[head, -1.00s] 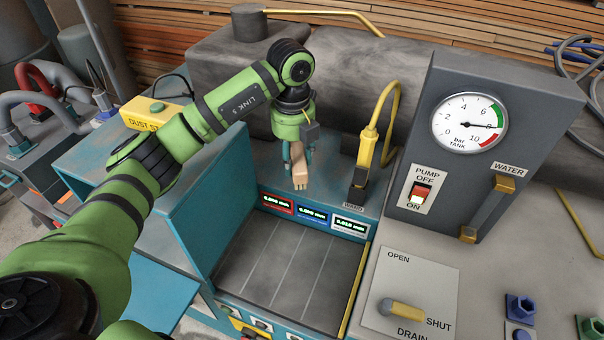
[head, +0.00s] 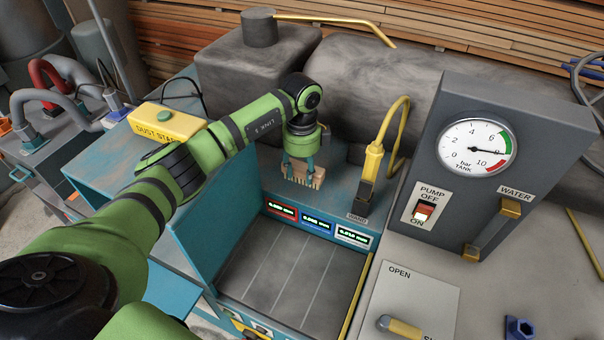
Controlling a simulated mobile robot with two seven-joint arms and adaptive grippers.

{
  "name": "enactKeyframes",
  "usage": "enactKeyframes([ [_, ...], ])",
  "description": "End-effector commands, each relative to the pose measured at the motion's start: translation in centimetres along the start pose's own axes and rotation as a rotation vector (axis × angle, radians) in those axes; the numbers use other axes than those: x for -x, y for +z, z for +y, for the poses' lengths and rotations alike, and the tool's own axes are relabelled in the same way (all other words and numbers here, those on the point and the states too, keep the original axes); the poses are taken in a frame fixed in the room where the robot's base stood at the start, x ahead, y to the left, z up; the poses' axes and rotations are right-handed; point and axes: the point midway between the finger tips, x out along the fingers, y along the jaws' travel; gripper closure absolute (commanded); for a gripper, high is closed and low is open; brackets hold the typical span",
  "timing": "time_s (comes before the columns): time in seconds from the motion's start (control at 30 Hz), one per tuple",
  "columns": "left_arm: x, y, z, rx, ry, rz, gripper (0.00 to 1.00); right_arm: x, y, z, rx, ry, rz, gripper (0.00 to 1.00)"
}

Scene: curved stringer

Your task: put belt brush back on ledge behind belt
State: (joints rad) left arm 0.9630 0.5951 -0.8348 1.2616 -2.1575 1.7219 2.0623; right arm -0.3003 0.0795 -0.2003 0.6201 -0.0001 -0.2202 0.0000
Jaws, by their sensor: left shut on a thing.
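The belt brush (head: 304,177) is a light wooden block with a toothed lower edge. It sits between the fingers of my left gripper (head: 301,170), which is shut on it. The brush is at the teal ledge (head: 335,189) behind the dark belt (head: 285,268). Its long side now faces the view. I cannot tell whether it touches the ledge or is just above it. My right gripper is not in view.
A yellow wand (head: 372,165) stands in its holder right of the brush. Small displays (head: 317,224) line the ledge front. The grey pump panel (head: 470,170) rises at the right. A teal side wall (head: 222,215) and a yellow dust box (head: 165,124) are at the left.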

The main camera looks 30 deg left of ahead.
Motion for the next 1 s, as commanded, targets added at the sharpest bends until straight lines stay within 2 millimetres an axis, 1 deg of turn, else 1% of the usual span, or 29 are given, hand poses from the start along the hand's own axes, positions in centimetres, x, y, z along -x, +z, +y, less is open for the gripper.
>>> enactKeyframes([
  [0.03,-0.7,0.0,0.2,-0.001,0.006,-0.002,0.81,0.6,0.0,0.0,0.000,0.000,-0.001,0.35],
  [0.1,-1.7,-0.1,0.2,0.000,0.007,0.000,0.81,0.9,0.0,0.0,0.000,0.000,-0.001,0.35],
  [0.2,-2.8,0.0,0.1,-0.001,0.003,-0.001,0.81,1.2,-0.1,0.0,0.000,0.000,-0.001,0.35],
  [0.6,-3.6,0.0,0.1,-0.002,0.001,-0.001,0.81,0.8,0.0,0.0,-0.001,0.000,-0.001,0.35],
  [0.63,-3.6,0.0,0.1,-0.002,0.002,-0.001,0.51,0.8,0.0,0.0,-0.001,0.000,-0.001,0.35],
  [0.67,-3.5,0.0,0.1,-0.002,0.001,-0.001,0.39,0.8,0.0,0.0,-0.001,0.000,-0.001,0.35],
  [0.7,-3.5,0.0,0.1,-0.002,0.002,-0.001,0.31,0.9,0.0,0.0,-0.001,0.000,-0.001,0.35],
  [1.0,-3.5,0.0,0.1,-0.002,0.002,-0.001,0.31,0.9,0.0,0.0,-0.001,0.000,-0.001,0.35],
])
